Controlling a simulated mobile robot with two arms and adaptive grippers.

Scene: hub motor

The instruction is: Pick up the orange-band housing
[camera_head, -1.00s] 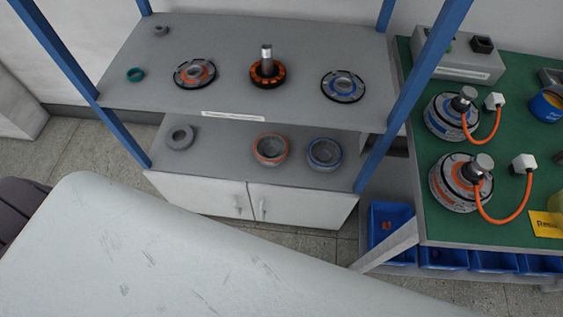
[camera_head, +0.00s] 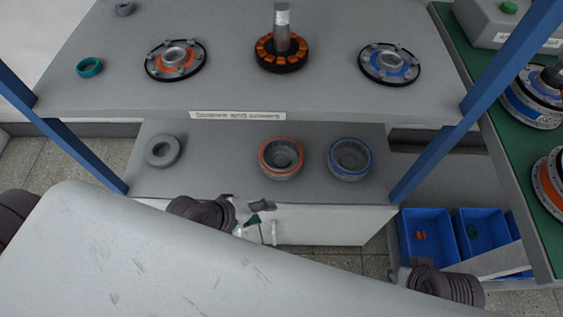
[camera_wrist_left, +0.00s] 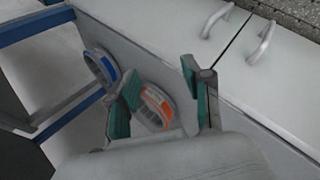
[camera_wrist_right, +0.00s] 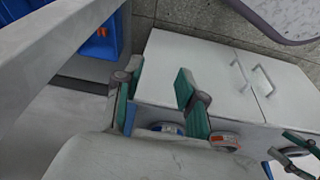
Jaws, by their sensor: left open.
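The orange-band housing (camera_head: 282,172), a grey cup with an orange rim, sits on the lower shelf, left of the blue-band housing (camera_head: 350,173). My left gripper (camera_head: 258,222) is open and empty at the shelf's front edge, below and left of the orange-band housing. In the left wrist view the orange-band housing (camera_wrist_left: 158,104) shows between the open fingers (camera_wrist_left: 160,95), partly hidden by one finger. My right gripper (camera_wrist_right: 158,95) is open and empty in the right wrist view. The orange-band housing (camera_wrist_right: 224,136) appears there beyond its fingers, partly covered.
A grey ring (camera_head: 162,151) lies left on the lower shelf (camera_head: 220,180). The upper shelf (camera_head: 220,90) above carries several motor parts. Blue posts (camera_head: 430,165) flank the shelves. Blue bins (camera_head: 428,222) stand at right. White cabinet doors (camera_head: 325,225) are below the lower shelf.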

